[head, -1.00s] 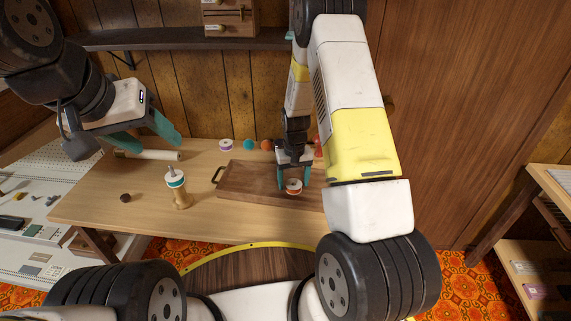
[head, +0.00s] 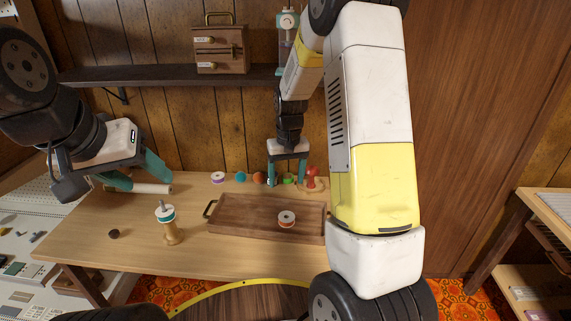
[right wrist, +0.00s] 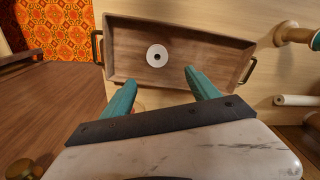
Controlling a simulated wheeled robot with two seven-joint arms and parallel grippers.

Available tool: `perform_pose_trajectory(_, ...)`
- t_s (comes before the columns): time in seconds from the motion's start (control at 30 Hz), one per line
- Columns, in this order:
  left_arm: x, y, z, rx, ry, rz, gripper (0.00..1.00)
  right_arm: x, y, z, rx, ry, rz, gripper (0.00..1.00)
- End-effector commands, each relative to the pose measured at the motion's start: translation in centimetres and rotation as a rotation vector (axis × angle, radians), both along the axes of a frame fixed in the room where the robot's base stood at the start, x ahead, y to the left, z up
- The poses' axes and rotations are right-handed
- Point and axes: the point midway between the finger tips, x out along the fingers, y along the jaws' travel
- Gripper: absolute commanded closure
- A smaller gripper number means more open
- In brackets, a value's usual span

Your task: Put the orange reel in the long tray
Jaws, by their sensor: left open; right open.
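The orange reel (head: 286,219), white on top with an orange-red band, lies flat in the long wooden tray (head: 232,223), right of the middle. In the right wrist view the reel (right wrist: 157,56) shows its white top and dark centre hole, on the floor of the tray (right wrist: 125,27). My right gripper (head: 287,181) is open and empty, above and behind the tray, clear of the reel. Its teal fingers (right wrist: 161,78) are spread in the right wrist view. My left gripper (head: 149,184) is open above the table's left part, near a pale roll (head: 152,188).
A wooden spool stand (head: 171,232) with a teal-and-white reel stands left of the tray. Several small reels and balls, including an orange ball (head: 259,178), line the back. A red-topped object (head: 313,178) stands behind the tray. A dark puck (head: 113,234) lies at left.

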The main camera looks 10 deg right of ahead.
Motion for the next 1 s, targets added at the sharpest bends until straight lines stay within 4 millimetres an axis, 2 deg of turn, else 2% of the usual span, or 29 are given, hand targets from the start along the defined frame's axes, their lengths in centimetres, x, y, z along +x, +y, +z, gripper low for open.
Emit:
perform_pose_trajectory(0.03,0.0,0.0,0.0,0.0,0.0,0.0,0.43,-0.7,0.0,2.6,0.018,-0.035,-0.004,0.3)
perform_pose_trajectory(0.2,0.0,0.0,0.0,0.0,0.0,0.0,0.43,-5.0,0.4,10.4,0.074,-0.146,-0.008,0.3)
perform_pose_trajectory(0.4,0.0,0.0,0.0,0.0,0.0,0.0,0.43,-11.6,0.8,17.1,0.126,-0.278,-0.001,0.3)
perform_pose_trajectory(0.5,0.0,0.0,0.0,0.0,0.0,0.0,0.43,-15.2,1.0,19.4,0.142,-0.343,0.005,0.3)
perform_pose_trajectory(0.6,0.0,0.0,0.0,0.0,0.0,0.0,0.43,-18.4,1.2,20.8,0.154,-0.404,0.012,0.3)
perform_pose_trajectory(0.73,0.0,0.0,0.0,0.0,0.0,0.0,0.43,-21.6,1.4,21.6,0.16,-0.463,0.019,0.3)
perform_pose_trajectory(0.83,0.0,0.0,0.0,0.0,0.0,0.0,0.43,-23.0,1.5,21.8,0.161,-0.489,0.022,0.3)
perform_pose_trajectory(1.0,0.0,0.0,0.0,0.0,0.0,0.0,0.43,-23.7,1.6,21.8,0.162,-0.502,0.024,0.3)
